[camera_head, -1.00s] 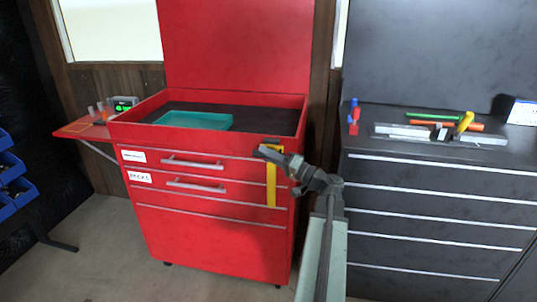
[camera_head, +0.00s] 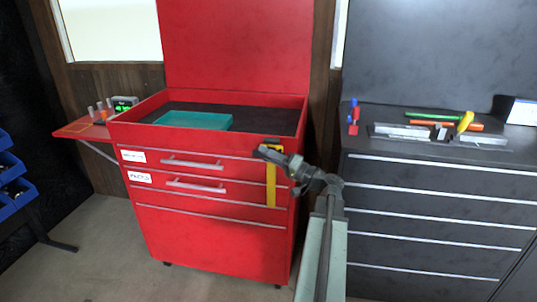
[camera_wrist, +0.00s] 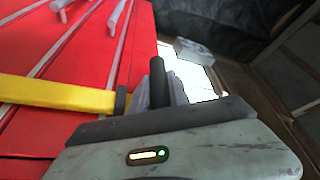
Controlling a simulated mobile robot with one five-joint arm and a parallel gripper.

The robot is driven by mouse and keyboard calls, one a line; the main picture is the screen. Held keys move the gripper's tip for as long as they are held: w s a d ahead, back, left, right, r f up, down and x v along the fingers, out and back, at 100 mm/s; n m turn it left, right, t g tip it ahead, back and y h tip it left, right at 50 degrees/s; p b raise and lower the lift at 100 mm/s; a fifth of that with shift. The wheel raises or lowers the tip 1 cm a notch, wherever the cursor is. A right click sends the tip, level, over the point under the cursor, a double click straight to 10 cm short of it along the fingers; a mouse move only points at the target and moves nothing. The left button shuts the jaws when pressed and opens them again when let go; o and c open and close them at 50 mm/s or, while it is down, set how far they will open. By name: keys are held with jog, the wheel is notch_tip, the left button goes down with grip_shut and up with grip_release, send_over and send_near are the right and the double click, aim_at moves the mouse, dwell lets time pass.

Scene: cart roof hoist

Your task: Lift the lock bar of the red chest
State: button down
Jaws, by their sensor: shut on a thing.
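The red chest (camera_head: 215,240) stands with its lid up, and its front has two labelled drawers with grey handles. The yellow lock bar (camera_head: 271,190) stands upright along the right side of the chest's front, across the drawer edges. Its dark top end shows just above my gripper (camera_head: 264,152). In the wrist view, the lock bar (camera_wrist: 60,94) runs in from the left to a black collar. My gripper (camera_wrist: 160,92) is shut there on a dark round grip beside the bar's end. The fingers hide part of the grip.
A teal tray (camera_head: 194,120) lies in the chest's open top. A red side shelf (camera_head: 75,130) with small items is at left. A dark cabinet (camera_head: 430,220) with tools on top stands close at right. Blue bins (camera_head: 15,185) are at far left.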

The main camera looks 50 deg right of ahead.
jog(key=shift+f, duration=0.1)
jog(key=shift+d, duration=0.1)
notch_tip(320, 180, up, 24)
jog(key=p, duration=2.3)
jog(key=shift+f, duration=0.2)
jog(key=c, duration=1.3)
grip_release()
jog(key=shift+o, duration=0.2)
